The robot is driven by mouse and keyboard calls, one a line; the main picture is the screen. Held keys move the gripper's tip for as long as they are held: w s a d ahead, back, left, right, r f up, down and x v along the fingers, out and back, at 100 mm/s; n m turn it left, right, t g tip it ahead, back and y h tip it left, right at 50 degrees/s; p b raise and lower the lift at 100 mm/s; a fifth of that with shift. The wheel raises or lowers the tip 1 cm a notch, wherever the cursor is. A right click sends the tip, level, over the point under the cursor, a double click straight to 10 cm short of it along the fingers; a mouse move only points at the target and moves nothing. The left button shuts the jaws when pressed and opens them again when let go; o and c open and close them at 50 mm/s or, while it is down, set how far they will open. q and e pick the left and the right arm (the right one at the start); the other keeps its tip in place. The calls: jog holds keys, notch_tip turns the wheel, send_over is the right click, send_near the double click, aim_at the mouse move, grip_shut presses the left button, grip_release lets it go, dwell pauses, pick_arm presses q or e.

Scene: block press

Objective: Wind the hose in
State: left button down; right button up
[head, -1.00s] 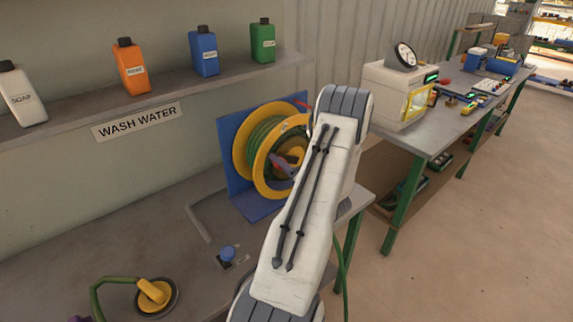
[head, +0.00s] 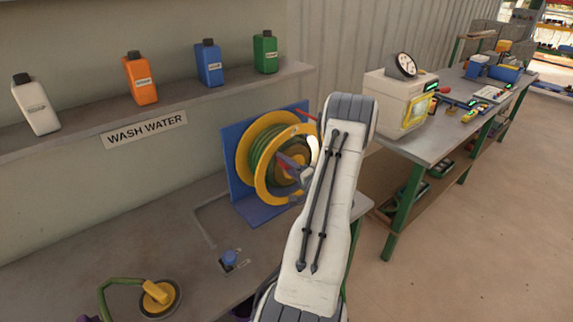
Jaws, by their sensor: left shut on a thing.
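The hose reel has yellow rims (head: 259,184) and a blue backplate (head: 232,173), and stands at the back of the bench. Green hose (head: 262,143) is wound on it. My left gripper (head: 301,172) is at the front of the reel, shut on what looks like its crank handle; the handle is mostly covered by the gripper. My left arm hides the right side of the reel and the bench edge beside it. My right gripper is not in view.
A blue knob (head: 229,258) is on the bench (head: 150,235). Several bottles stand on the shelf (head: 200,97). A second bench (head: 432,145) with a clock and instruments is at right.

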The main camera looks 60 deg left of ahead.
pick_arm(q)
jog(key=shift+c, duration=1.9)
grip_release()
jog(key=w+d+b, duration=0.2)
jog(key=d+b, duration=0.1)
jog(key=d, duration=0.7)
jog(key=shift+d, duration=0.2)
